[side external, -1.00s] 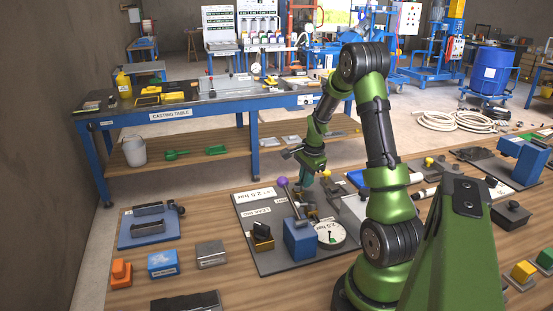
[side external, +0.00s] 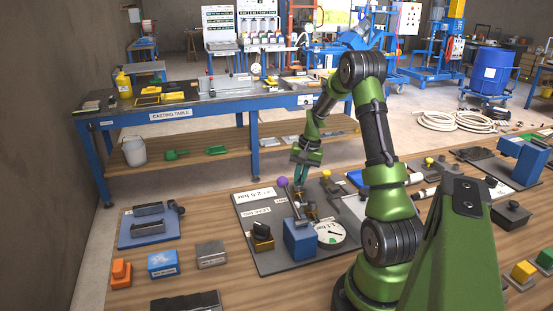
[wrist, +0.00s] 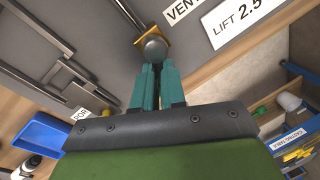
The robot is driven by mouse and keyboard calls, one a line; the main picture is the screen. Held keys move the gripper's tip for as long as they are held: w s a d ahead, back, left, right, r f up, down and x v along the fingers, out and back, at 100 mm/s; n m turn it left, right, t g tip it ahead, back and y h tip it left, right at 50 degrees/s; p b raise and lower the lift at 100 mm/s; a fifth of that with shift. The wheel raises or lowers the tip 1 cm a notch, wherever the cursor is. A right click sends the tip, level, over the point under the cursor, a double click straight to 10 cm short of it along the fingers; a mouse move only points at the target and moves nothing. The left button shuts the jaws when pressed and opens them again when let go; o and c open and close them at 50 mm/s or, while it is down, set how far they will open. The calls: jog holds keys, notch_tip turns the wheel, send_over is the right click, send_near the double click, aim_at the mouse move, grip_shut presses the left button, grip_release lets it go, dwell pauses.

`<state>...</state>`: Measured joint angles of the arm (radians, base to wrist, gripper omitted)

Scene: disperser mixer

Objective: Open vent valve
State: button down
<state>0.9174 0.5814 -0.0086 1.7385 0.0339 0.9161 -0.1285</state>
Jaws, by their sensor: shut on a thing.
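The vent valve (wrist: 152,48) shows in the wrist view as a round grey end over a yellow-brown piece, beside a partly cut-off label beginning "VEN" (wrist: 182,10). My gripper (wrist: 152,72) has its two teal fingers close together at this valve, shut on its handle. The fingers hide the contact itself. In the side view my gripper (side external: 300,184) points down over the grey panel (side external: 262,262), just right of a purple-knobbed lever (side external: 282,183). The valve's small brass parts (side external: 311,209) are partly hidden there. The round gauge (side external: 330,234) sits in front, right of a blue block.
A yellow-topped part (side external: 326,174) stands behind to the right.

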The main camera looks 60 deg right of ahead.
jog(key=n, duration=0.2)
jog(key=w+n, duration=0.1)
jog(key=n, duration=0.1)
jog(key=shift+n+y, duration=0.3)
jog(key=shift+n, duration=0.1)
jog(key=shift+w, duration=0.15)
dwell(0.3)
jog(key=c, duration=1.2)
grip_release()
jog(key=shift+a, duration=0.15)
jog(key=v, duration=1.7)
jog(key=shift+w, duration=0.25)
